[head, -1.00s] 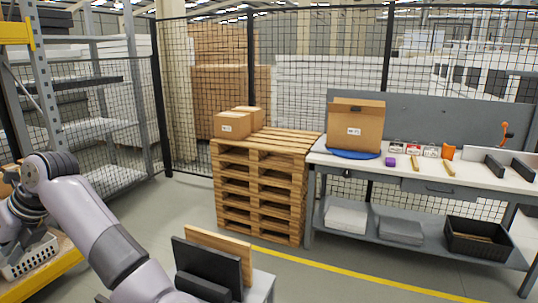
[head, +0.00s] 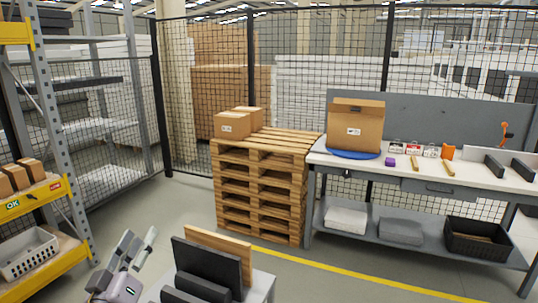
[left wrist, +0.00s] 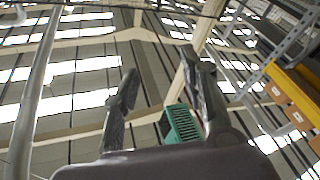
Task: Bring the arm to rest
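My left gripper (head: 138,249) is low at the left in the head view, pointing upward, with its two fingers apart. In the left wrist view the fingers (left wrist: 160,100) stand apart against the roof, and I see nothing held between them. A green ribbed shape (left wrist: 182,124) shows beside the right-hand finger; I cannot tell what it is. My right gripper is in neither view.
A yellow-edged rack (head: 50,275) with small boxes and a white basket (head: 28,255) stands left of the gripper. Upright boards (head: 215,262) stand right of it. Stacked pallets (head: 258,190) and a workbench (head: 420,178) are farther back. Floor between is clear.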

